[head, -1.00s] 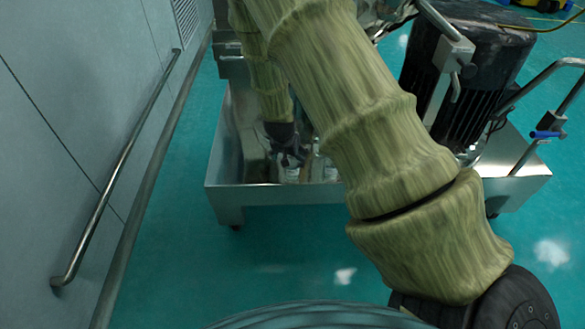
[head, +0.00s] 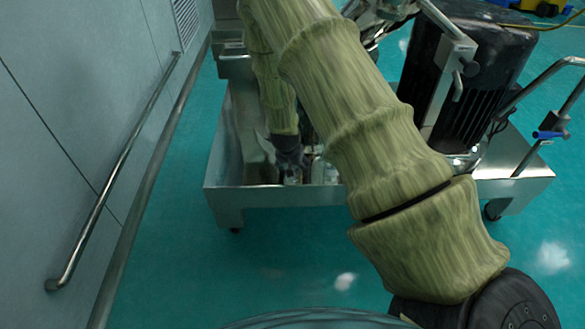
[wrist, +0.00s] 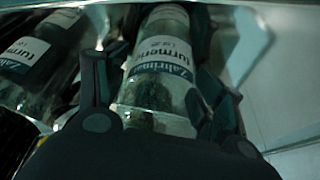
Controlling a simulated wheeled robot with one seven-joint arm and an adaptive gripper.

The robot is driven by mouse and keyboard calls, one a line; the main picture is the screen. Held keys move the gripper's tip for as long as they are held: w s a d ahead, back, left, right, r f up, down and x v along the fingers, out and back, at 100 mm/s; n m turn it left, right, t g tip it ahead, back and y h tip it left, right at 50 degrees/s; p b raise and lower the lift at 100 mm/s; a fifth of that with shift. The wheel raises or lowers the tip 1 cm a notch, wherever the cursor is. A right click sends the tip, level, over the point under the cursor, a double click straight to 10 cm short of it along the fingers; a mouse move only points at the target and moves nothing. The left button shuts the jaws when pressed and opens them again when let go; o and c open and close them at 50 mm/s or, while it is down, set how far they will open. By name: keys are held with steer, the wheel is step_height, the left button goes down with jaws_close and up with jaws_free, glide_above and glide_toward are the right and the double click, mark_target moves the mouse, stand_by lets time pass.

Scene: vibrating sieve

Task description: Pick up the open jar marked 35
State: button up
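My gripper (wrist: 155,105) points down into the metal tray, and its dark fingers stand on both sides of a clear glass jar (wrist: 155,95). The jar has a white label with "turmeric" and a short number that is too blurred to read surely. Dark contents show below the label. The fingers look spread around the jar; firm contact is not visible. In the head view my gripper (head: 290,160) is small and dark at the tray's near side, covering most of the jar. Whether the jar has a lid cannot be told.
A second turmeric jar (wrist: 30,55) lies to the left in the wrist view. The tray's metal rim (head: 270,197) is close on the near side. A dark motor (head: 470,70) stands right of my arm. A wall rail (head: 120,180) runs along the left.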

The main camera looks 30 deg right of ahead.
steer(key=c, duration=0.7)
steer(key=shift+r, duration=0.1)
